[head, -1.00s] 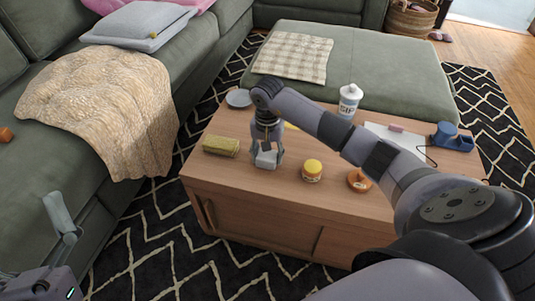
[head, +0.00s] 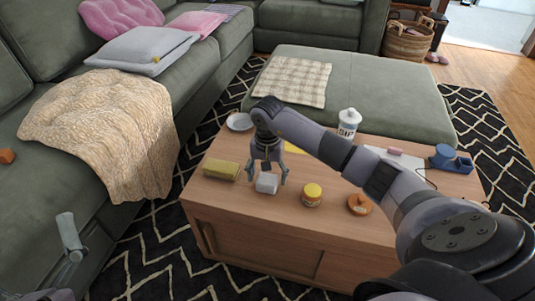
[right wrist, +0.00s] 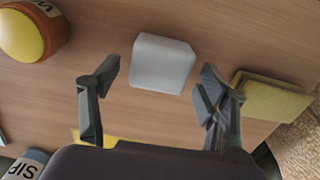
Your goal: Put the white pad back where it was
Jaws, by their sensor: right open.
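The white pad (head: 266,183) is a small rounded block lying on the wooden table (head: 270,212), between a yellow-green sponge (head: 221,170) and a yellow-lidded jar (head: 312,194). My right gripper (head: 267,178) is open above the pad, one finger on each side. In the right wrist view the pad (right wrist: 162,65) lies just beyond the fingertips (right wrist: 162,82), with gaps on both sides, and rests on the wood. My left gripper (head: 68,236) shows only partly at the lower left edge, far from the table; its jaw state is unclear.
A white SIP bottle (head: 348,124), a grey plate (head: 240,121), an orange item (head: 360,204) and a blue item (head: 452,160) are on the table. A yellow item (head: 294,148) is behind my right gripper. Bare wood lies in front of the pad.

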